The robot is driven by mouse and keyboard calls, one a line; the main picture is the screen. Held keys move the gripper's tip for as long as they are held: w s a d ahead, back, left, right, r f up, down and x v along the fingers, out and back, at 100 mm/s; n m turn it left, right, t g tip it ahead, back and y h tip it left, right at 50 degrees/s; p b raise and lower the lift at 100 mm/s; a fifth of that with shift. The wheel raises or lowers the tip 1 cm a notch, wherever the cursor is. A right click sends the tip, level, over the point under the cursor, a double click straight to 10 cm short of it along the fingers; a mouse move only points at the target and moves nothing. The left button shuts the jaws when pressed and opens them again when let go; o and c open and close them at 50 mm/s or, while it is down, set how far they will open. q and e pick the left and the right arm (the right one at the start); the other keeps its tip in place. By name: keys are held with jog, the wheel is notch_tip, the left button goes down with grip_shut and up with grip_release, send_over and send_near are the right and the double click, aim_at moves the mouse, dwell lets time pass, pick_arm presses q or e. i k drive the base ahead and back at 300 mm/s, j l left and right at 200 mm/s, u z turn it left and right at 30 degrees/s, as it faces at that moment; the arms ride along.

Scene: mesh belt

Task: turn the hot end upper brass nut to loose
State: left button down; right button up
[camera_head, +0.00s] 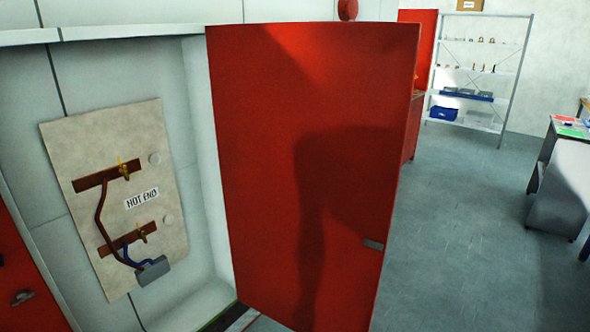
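The hot end panel (160,235) is a pale board on the wall at the left, with a "HOT END" label (142,198). The upper brass nut (124,170) sits on the upper brown bar (92,181), where a dark red cable joins. The lower brass nut (141,235) sits on the lower brown bar (112,246), near a blue cable and a grey block (152,271). The nuts are small here, so how tight they are cannot be told. Neither gripper is in view.
A large red door (265,150) stands open just right of the panel, with a dark shadow on it. Another red door edge (22,275) is at the lower left. Grey floor is clear at the right, before a shelf (478,92) and a table (548,150).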

aim_at(123, 171)
jog(key=u, duration=0.4)
jog(key=i+l+u, duration=0.1)
jog(key=u, duration=0.3)
jog(key=l+u, duration=0.2)
jog(key=u, duration=0.2)
jog(key=i+l+u, duration=0.15)
jog(key=l+u, duration=0.2)
jog(key=l, duration=0.5)
jog(key=l+u, duration=0.35)
jog(key=l, duration=0.5)
jog(key=l+u, duration=0.3)
jog(key=l, duration=0.55)
jog(key=k+l, duration=0.15)
jog(key=l, duration=0.25)
jog(key=k+l, duration=0.15)
jog(key=l, duration=0.25)
jog(key=k+l, duration=0.15)
jog(key=l, duration=0.25)
jog(key=k, duration=0.15)
jog(key=i+j, duration=0.15)
jog(key=j, duration=0.15)
jog(key=i+j, duration=0.15)
jog(key=j, duration=0.15)
jog(key=i+j, duration=0.1)
jog(key=j, duration=0.2)
